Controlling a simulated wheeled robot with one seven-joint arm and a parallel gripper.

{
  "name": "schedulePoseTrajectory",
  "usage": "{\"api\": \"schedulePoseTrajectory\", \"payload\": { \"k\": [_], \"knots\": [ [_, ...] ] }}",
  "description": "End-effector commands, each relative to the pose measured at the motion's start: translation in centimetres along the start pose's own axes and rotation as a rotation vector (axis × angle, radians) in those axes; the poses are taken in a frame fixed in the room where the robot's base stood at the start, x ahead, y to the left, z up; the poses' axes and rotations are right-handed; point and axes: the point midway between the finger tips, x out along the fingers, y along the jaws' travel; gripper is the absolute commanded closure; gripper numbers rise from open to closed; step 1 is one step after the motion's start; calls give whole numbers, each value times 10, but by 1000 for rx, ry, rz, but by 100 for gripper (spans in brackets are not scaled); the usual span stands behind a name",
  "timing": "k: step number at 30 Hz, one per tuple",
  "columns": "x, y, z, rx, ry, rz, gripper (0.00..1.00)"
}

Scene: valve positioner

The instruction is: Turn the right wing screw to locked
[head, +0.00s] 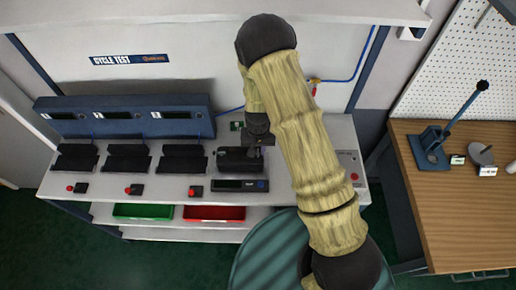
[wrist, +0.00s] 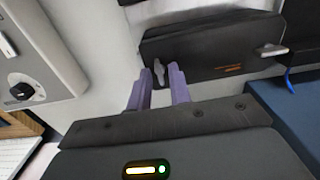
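A black block-shaped device (wrist: 215,45) sits on the pale bench in the wrist view, with an orange marking on its face. It has two grey wing screws. One wing screw (wrist: 159,72), at the end nearer the knob panel, stands lengthwise to my fingers; that end is on the right in the head view. The other wing screw (wrist: 272,50) lies crosswise at the opposite end. My gripper (wrist: 160,80) has purple fingers spread on both sides of the first screw, with gaps showing; depth is unclear. In the head view, the device (head: 240,160) is partly hidden by my gripper (head: 258,138).
A grey panel with a black knob (wrist: 22,90) stands at the left of the wrist view. In the head view, a blue console (head: 125,125) lines the bench's back. Black cradles (head: 128,158) stand left of the device. A lever press (head: 435,145) is on the wooden table.

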Motion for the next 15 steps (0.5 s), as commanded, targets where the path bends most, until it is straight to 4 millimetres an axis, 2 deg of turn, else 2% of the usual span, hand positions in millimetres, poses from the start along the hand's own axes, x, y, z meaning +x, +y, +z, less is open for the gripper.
{"api": "schedulePoseTrajectory", "payload": {
  "k": [1,3,15],
  "knots": [
    [0,0,0,0,0,0,90],
    [0,0,0,0,0,0,100],
    [0,0,0,21,-1,0,100]
  ]
}}
